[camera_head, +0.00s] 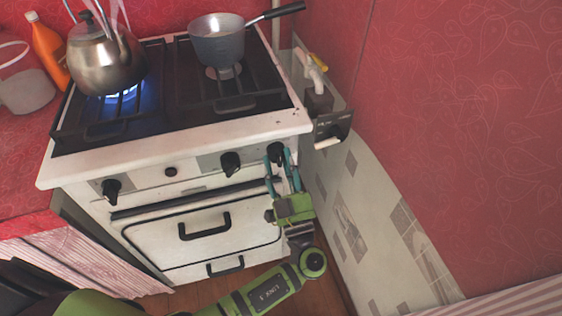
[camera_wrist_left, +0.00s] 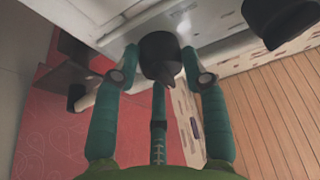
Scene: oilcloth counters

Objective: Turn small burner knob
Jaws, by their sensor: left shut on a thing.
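The stove (camera_head: 170,250) has a white front panel with several black knobs. My left gripper (camera_head: 278,158) reaches up from below to the rightmost knob (camera_head: 276,152). In the left wrist view the same black knob (camera_wrist_left: 160,58) sits between the two teal fingers of the left gripper (camera_wrist_left: 160,75), which are shut on it. Another black knob (camera_head: 230,163) is to its left; a further black knob (camera_head: 112,189) is near the panel's left end. My right gripper is not in view.
A steaming metal kettle (camera_head: 106,58) stands over a lit blue flame on the left burner. A grey pot (camera_head: 218,42) sits at the back right. The oven door handle (camera_head: 205,228) is below the knobs. A tiled wall (camera_head: 350,215) stands close to the right.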

